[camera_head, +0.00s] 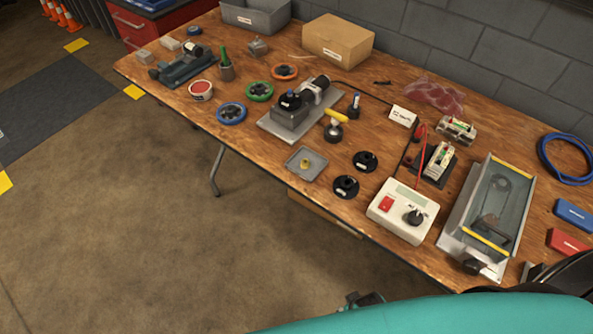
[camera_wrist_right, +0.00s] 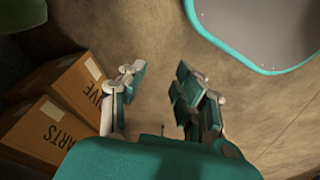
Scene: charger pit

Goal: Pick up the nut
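A small brass-yellow piece that looks like the nut (camera_head: 305,163) lies in a shallow grey square tray (camera_head: 293,157) near the front edge of the workbench in the head view. It does not show in the right wrist view. My right gripper (camera_wrist_right: 158,92) has its fingers apart and nothing between them. It points down over the bare floor, away from the tray. A small dark and teal part of mine shows at the bottom of the head view; I cannot tell which arm it belongs to. My left gripper is not identifiable in either view.
Beside the tray are two black round pieces (camera_head: 346,186), a white control box (camera_head: 403,210) and a metal fixture (camera_head: 290,112). A glass-topped metal case (camera_head: 491,212) stands at the right. Cardboard boxes (camera_wrist_right: 78,88) are on the floor. Floor before the bench is clear.

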